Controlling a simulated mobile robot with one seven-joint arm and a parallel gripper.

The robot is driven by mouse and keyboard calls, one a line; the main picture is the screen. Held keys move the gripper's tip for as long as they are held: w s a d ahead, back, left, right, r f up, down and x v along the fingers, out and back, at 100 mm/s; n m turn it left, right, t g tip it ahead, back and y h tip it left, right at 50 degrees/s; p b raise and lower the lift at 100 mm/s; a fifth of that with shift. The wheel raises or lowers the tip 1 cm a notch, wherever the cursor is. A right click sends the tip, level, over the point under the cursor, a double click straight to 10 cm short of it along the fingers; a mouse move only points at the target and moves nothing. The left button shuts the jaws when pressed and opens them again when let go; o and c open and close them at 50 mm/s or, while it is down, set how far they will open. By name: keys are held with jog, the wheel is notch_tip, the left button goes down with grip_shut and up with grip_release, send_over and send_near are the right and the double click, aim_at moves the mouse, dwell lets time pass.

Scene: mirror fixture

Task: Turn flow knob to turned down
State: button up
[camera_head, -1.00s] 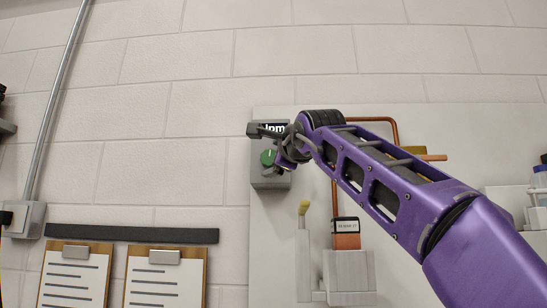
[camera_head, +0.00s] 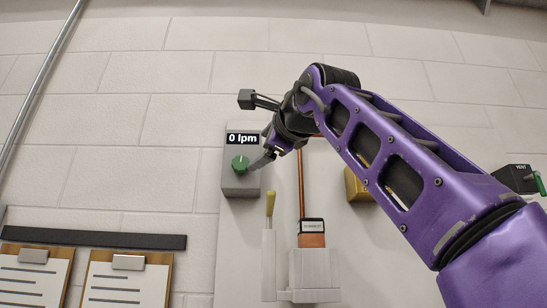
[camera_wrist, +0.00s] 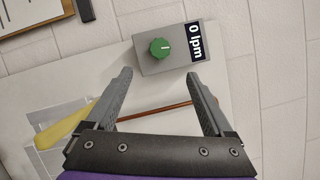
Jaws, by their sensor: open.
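The green flow knob (camera_head: 240,163) sits on the front of a grey box on the wall panel. The box's display (camera_head: 242,139) reads "0 lpm". In the wrist view the knob (camera_wrist: 160,47) shows a pale mark on its face and lies beyond the fingertips, between their lines. My gripper (camera_wrist: 162,78) is open and empty there, with its two grey fingers apart. In the head view my gripper (camera_head: 262,161) is just right of the knob; whether a finger touches it I cannot tell from that view.
A yellow-tipped handle (camera_head: 270,204) and a block with a copper-coloured part (camera_head: 312,240) stand below on the panel. A copper pipe (camera_head: 301,190) runs down behind my arm. Clipboards (camera_head: 120,280) hang at the lower left. The wall left of the box is bare.

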jog(key=shift+b+v, duration=0.9)
jog(key=shift+v, duration=1.8)
